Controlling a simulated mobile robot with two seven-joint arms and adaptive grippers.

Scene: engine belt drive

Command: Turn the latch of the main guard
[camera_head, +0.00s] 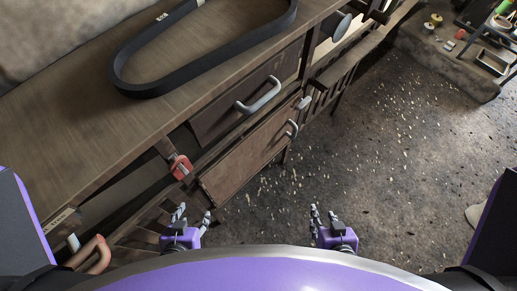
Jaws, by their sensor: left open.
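I cannot tell for sure which part is the main guard. A dark brown panel (240,165) with a grey curved handle (292,129) is on the bench front. A small grey knob-like piece (304,103) sits at its upper right corner, possibly a latch. A red fitting (180,167) is at the panel's left. My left gripper (192,214) is open and empty, below the panel's left part. My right gripper (324,215) is open and empty over the floor, to the right of and below the panel. Neither touches anything that I can see.
A black belt (150,88) lies on the wooden bench top (60,110). A drawer front (230,105) with a grey handle (260,95) is above the panel. A low bench with small parts (450,60) is at the upper right. The speckled floor (370,150) is clear.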

